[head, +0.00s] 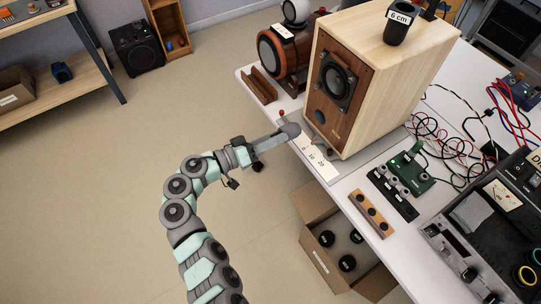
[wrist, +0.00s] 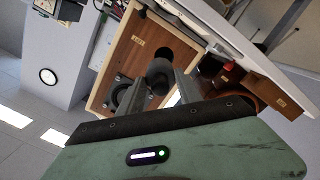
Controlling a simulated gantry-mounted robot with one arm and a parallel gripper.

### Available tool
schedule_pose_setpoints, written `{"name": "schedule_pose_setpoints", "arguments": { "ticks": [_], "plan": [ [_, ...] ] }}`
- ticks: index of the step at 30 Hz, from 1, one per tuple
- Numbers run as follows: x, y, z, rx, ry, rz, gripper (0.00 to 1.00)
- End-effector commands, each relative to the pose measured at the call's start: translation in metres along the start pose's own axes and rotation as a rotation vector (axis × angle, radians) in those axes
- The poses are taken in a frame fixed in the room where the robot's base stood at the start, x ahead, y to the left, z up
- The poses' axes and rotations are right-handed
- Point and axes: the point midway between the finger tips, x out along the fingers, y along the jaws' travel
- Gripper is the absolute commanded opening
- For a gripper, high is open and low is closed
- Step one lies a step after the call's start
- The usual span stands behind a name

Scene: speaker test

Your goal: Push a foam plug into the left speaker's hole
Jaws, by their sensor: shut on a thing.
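The large pale wooden box speaker (head: 390,60) stands on the white table. Its brown front has a driver (head: 338,80) and a smaller round dark hole (head: 320,117) below it. My gripper (head: 283,134) is shut on a rounded grey foam plug (head: 291,129), held out in front of that face, to the lower left of the hole. In the wrist view the plug (wrist: 159,72) shows between the fingertips, against the brown front (wrist: 135,48). A gap to the front appears in the head view. A red-brown round-bodied speaker (head: 302,55) stands further left.
A cup marked 6 cm (head: 400,22) sits on the box speaker. A wooden block with black knobs (head: 371,213), a green board (head: 405,172), cables and a meter unit (head: 490,225) lie to the right. A carton (head: 315,250) with several black rolls stands below the table edge.

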Motion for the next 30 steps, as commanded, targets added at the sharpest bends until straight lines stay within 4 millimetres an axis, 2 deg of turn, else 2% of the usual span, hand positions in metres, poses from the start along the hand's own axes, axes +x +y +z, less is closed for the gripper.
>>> {"name": "schedule_pose_setpoints", "arguments": {
  "ticks": [1, 8, 30],
  "plan": [
    [-0.004, -0.009, 0.01, -0.003, 0.027, 0.0, 0.0],
    [-0.008, -0.011, 0.01, 0.001, 0.065, -0.001, 0.0],
    [0.049, -0.01, 0.007, -0.001, 0.06, 0.0, 0.0]
  ]
}}
